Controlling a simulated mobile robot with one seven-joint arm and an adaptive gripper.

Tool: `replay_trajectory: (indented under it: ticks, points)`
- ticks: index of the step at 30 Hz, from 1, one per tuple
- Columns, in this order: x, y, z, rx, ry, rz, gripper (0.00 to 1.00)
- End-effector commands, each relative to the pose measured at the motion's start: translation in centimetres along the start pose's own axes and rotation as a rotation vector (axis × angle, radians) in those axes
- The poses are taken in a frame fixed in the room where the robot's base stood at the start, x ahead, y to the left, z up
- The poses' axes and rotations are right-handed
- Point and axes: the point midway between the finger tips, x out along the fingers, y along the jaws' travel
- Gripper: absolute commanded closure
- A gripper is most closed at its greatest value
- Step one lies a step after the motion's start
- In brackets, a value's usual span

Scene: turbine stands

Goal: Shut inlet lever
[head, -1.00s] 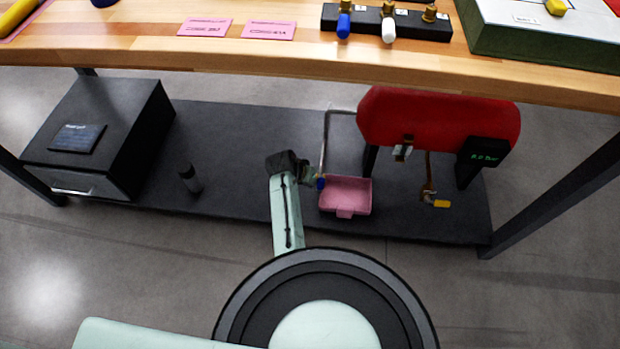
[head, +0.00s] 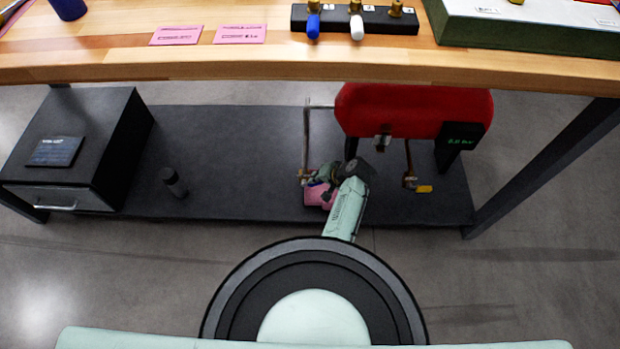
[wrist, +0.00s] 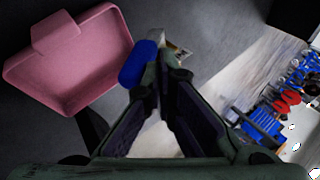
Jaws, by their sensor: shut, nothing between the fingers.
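A blue lever (wrist: 138,63) shows in the wrist view, just left of my gripper's fingertips, with a metal valve fitting (wrist: 174,50) beyond it. The lever and fingertips look very close; I cannot tell whether they touch. My gripper (wrist: 161,78) is shut and empty. In the head view, my gripper (head: 322,180) is at the valve on the thin pipe (head: 306,135), above the pink tray (head: 316,198). It hides part of the tray, and only a trace of blue shows there. No label shows which lever is the inlet.
A black cylinder (head: 173,182) and a drawer box (head: 85,150) stand left. The wooden bench top (head: 260,66) overhangs the shelf.

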Motion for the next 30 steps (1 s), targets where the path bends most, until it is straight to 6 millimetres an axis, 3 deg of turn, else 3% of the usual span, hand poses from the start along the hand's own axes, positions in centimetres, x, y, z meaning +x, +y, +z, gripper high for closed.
replay_trajectory:
  ticks: [3, 15, 30]
  points:
    - [0.5, 1.5, -0.2, 0.047, -0.019, -0.100, 1.00]
    - [0.9, 3.5, -0.5, 0.153, -0.079, -0.364, 1.00]
    - [1.1, 4.1, -0.5, 0.148, -0.080, -0.354, 1.00]
